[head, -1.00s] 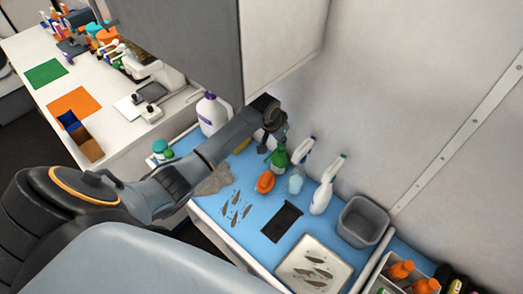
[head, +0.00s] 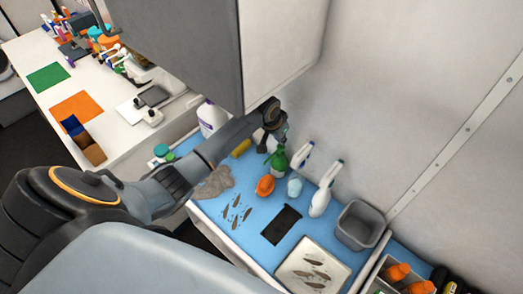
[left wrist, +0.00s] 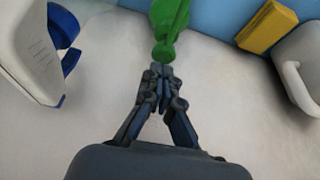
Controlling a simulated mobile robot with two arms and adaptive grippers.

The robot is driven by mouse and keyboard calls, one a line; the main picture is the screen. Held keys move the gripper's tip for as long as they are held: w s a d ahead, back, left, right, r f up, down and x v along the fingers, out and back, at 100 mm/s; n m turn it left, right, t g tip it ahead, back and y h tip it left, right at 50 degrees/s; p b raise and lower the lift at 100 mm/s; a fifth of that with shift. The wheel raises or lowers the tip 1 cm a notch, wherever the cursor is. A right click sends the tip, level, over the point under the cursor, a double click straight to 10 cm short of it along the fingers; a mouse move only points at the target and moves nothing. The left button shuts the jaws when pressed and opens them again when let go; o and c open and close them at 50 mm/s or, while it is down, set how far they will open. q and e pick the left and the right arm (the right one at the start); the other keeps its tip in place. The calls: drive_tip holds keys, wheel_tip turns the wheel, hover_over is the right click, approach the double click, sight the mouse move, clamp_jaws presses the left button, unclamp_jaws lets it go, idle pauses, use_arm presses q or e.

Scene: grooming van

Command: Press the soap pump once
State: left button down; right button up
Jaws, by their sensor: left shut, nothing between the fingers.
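A green bottle (head: 278,161), which looks like the soap pump, stands on the blue counter top (head: 258,222) near the wall. My left gripper (head: 283,138) is right at the top of this bottle, its fingers closed with nothing between them. In the left wrist view the closed fingertips (left wrist: 160,73) meet the green pump head (left wrist: 164,48) in the picture. I cannot tell whether they touch it or whether the head is pressed down. My right gripper is in neither view.
Close by stand an orange item (head: 265,186), a pale blue item (head: 295,187), white spray bottles (head: 320,200), a yellow block (head: 241,148) and a white jug (head: 211,118). A grey bin (head: 360,226) stands to the right. A cabinet (head: 285,50) hangs above the arm.

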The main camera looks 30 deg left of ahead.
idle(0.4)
use_arm(q)
wheel_tip(320, 180, up, 6)
idle(0.6)
drive_tip(key=shift+w+a+r, duration=0.1)
drive_tip(key=shift+w+r, duration=0.05)
drive_tip(key=shift+r, duration=0.1)
drive_tip(key=shift+f, duration=0.1)
